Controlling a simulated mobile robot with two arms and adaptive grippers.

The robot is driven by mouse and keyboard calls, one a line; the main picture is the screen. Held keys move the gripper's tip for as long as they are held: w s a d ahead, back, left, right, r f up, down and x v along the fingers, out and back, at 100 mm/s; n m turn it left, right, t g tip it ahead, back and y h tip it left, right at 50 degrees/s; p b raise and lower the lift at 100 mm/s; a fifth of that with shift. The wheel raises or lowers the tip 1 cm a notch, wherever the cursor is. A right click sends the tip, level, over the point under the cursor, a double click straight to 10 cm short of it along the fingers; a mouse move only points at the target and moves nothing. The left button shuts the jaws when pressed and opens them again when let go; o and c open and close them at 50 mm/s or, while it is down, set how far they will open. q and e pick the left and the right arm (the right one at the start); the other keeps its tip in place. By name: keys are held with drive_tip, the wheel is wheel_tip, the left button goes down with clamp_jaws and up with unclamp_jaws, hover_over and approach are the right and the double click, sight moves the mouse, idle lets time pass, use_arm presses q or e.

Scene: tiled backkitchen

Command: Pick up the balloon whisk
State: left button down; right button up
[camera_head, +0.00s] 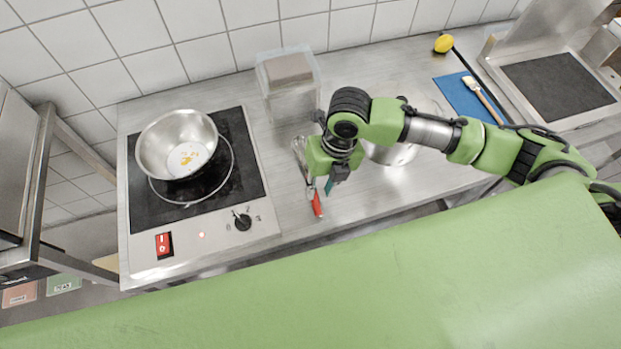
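The balloon whisk lies on the steel counter between the hob and my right arm. Its wire loops (299,150) show just left of my gripper, and what looks like its red handle (317,206) points to the front edge. My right gripper (333,184) points down over or right beside the handle and hides the whisk's middle. A small teal piece shows at the fingertips; I cannot tell what it belongs to. Whether the fingers are open or shut, or touch the whisk, cannot be made out. My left gripper is not in view.
A steel bowl (160,147) with yellow bits stands on the black hob (139,203) at left. A clear container (291,104) stands behind the whisk. A steel vessel (392,157) is partly hidden under my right arm. A blue board (460,97) with a brush (474,88) lies further right.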

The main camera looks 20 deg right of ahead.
sight(317, 199)
drive_tip(key=shift+f, duration=0.35)
drive_tip(key=f, duration=0.1)
drive_tip(key=f+p, duration=0.1)
drive_tip(key=f, duration=0.1)
drive_tip(key=shift+a+f+p, duration=0.25)
drive_tip(key=shift+f+p, duration=0.05)
drive_tip(key=shift+p, duration=0.05)
drive_tip(key=shift+w+f, duration=0.1)
drive_tip(key=shift+f, duration=0.35)
clamp_jaws()
drive_tip(key=shift+r, duration=0.15)
